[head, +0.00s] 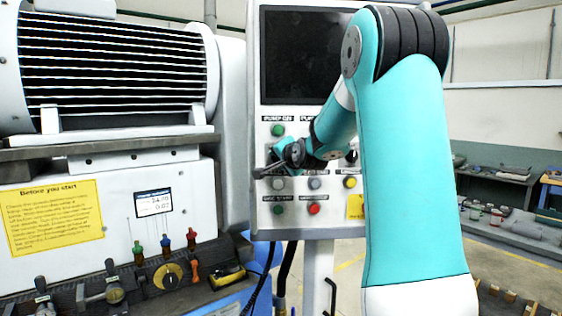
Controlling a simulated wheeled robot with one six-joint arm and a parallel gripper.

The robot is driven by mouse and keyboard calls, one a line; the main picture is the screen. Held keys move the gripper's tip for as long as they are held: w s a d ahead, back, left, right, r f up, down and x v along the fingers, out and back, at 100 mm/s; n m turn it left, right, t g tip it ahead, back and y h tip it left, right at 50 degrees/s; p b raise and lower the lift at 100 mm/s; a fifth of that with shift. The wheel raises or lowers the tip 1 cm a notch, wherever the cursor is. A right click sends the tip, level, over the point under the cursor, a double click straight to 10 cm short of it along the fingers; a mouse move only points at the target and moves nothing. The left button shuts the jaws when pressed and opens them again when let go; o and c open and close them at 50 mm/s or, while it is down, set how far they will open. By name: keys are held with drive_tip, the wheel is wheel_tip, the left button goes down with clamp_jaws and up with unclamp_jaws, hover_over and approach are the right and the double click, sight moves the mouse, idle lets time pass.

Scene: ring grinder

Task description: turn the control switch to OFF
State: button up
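The control panel (262,222) stands in the middle of the head view, with a dark screen (300,60) above rows of labelled buttons and switches. A label reading "PUMP ON" is above a green button (278,130). I cannot tell which control is the control switch; my arm hides part of the panel. My gripper (264,172) is in front of the panel's left side, pointing left, near the controls below the green button. Its fingers are small and dark here, so I cannot tell whether they are open or touching anything.
A lower row has a green button (279,208) and a red button (314,208). A yellow button (349,182) is near my arm. A bench with parts is at right.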

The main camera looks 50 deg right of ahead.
idle(0.4)
drive_tip(key=o, duration=0.9)
drive_tip(key=shift+r+p+v, duration=0.1)
drive_tip(key=shift+p+v, duration=0.35)
drive_tip(key=shift+v, duration=3.9)
drive_tip(key=shift+r+p+v, duration=0.15)
drive_tip(key=shift+p+v, duration=0.25)
drive_tip(key=shift+v, duration=4)
drive_tip(key=shift+f, duration=0.1)
